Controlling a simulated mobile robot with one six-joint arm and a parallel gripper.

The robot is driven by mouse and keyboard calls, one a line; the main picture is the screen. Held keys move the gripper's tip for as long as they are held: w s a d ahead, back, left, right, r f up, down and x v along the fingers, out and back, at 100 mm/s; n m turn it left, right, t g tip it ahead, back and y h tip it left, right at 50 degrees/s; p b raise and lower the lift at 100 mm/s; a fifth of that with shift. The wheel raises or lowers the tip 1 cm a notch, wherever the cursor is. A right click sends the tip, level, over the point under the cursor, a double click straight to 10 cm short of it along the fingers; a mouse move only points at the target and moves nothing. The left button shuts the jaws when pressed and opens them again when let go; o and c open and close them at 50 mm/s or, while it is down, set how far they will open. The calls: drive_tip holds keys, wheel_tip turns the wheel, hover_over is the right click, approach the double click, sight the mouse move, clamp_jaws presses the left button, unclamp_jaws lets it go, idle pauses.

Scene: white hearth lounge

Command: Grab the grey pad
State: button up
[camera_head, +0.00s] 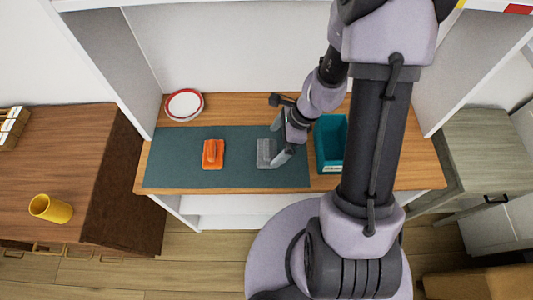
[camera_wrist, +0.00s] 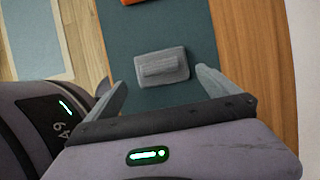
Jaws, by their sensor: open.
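The grey pad (camera_head: 266,152) lies on a dark teal mat (camera_head: 180,173) on the wooden shelf top. It is a flat grey block with a raised ridge. In the wrist view the grey pad (camera_wrist: 162,67) sits just ahead of the opening between my fingers. My gripper (camera_head: 281,149) is open and empty, close to the pad at its right in the head view. In the wrist view my gripper (camera_wrist: 163,90) shows its two fingers spread wide, wider than the pad. I cannot tell the gripper's exact height above the mat.
An orange pad (camera_head: 213,154) lies on the mat to the left. A teal bin (camera_head: 331,143) stands to the right, partly behind my arm. A red-rimmed white plate (camera_head: 184,105) is at the back left. A yellow cup (camera_head: 50,209) lies on the left cabinet.

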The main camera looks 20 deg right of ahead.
sight(269, 147)
drive_tip(key=b+x, duration=0.1)
drive_tip(key=x, duration=0.1)
drive_tip(key=b+x, duration=0.1)
drive_tip(key=x, duration=0.1)
drive_tip(key=b+x, duration=0.1)
drive_tip(key=shift+w+a+f, duration=0.2)
drive_tip(key=shift+w+a, duration=0.15)
drive_tip(key=shift+a, duration=0.15)
drive_tip(key=shift+r, duration=0.1)
drive_tip(key=shift+c, duration=0.4)
